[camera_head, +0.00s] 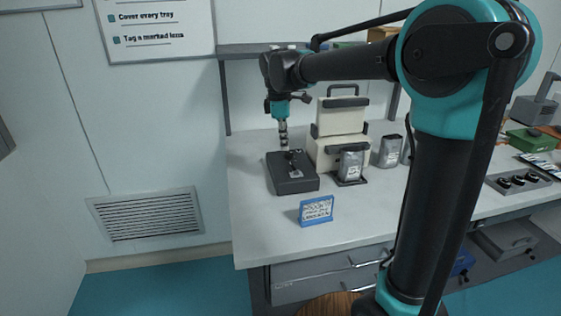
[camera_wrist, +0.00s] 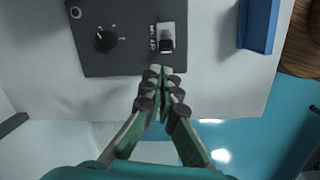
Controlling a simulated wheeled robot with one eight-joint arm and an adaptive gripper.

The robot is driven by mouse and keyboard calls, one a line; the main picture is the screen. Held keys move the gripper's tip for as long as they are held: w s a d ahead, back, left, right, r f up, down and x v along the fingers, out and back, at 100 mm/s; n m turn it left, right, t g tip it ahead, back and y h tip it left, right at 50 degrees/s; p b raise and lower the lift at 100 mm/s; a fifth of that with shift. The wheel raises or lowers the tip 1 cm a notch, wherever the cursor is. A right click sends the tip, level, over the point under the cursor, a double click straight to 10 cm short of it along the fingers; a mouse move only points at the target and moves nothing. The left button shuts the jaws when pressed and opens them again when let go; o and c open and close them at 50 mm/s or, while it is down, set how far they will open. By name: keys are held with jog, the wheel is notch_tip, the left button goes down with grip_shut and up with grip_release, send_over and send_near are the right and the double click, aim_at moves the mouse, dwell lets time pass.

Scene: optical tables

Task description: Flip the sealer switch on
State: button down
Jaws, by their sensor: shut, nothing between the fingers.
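A dark control box (camera_head: 290,184) lies on the white table, in front of a cream machine with dark handles (camera_head: 335,118). In the wrist view the box's dark panel (camera_wrist: 130,62) carries a black round knob (camera_wrist: 105,39) and, right of it, a switch with a light plate and dark lever (camera_wrist: 166,44). In the head view my gripper (camera_head: 284,149) points down at the box.
A blue-framed card (camera_head: 317,210) stands near the box. Silvery pouches (camera_head: 350,164) stand right of it, one on the machine's front. A grey shelf (camera_head: 250,50) runs behind.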

aim_at(293, 166)
jog(key=a+n, duration=0.1)
jog(key=s+a+n, duration=0.1)
jog(key=a, duration=0.1)
jog(key=s+a+r+n+h, duration=0.1)
jog(key=a, duration=0.1)
jog(key=shift+f, duration=0.1)
jog(key=x, duration=0.9)
jog(key=shift+s+f, duration=0.1)
jog(key=shift+f, duration=0.25)
jog(key=shift+w+d+r, duration=0.1)
jog(key=shift+d+r, duration=0.2)
jog(key=shift+d, duration=0.25)
jog(key=shift+w+d+r, duration=0.15)
jog(key=shift+d+r, duration=0.1)
jog(key=shift+d, duration=0.3)
jog(key=shift+w+d+r, duration=0.25)
jog(key=shift+d+r, duration=0.15)
jog(key=shift+d, duration=0.2)
